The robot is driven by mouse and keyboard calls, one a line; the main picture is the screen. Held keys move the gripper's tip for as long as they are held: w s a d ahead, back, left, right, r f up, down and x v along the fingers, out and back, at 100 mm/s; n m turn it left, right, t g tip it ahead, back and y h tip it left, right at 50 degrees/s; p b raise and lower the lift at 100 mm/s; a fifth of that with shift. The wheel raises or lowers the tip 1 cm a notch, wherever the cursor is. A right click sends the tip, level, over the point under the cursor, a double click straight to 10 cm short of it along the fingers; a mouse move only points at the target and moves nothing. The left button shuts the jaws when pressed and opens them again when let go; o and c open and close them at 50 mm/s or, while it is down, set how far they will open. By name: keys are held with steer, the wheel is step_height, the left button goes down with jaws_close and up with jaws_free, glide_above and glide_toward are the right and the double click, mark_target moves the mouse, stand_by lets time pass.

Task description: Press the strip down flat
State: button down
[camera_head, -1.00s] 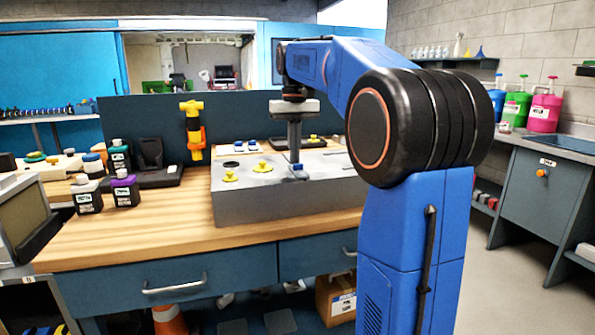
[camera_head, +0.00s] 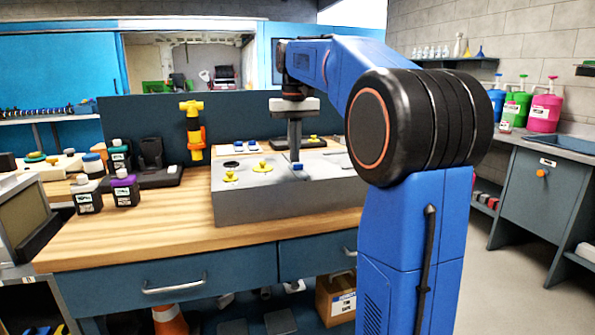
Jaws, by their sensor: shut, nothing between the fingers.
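My gripper (camera_head: 296,162) points straight down over the top of a grey metal box (camera_head: 262,206) on the workbench. Its fingers are shut with nothing between them. A small blue piece (camera_head: 298,167) shows at the fingertips; whether it is part of the gripper or a thing on the box, I cannot tell. The tips are at or just above the box top; contact is too small to tell. I cannot make out a strip for certain. My blue arm hides the right end of the box.
Yellow knobbed lids (camera_head: 262,167) sit on the box's left part. A tray with blue pieces (camera_head: 240,147) and a dark tray (camera_head: 310,142) lie behind it. A yellow and orange fitting (camera_head: 194,130) stands behind left. The wooden bench (camera_head: 150,235) is clear at front left.

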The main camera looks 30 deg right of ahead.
steer(key=shift+r, duration=1.95)
steer(key=shift+s, duration=0.1)
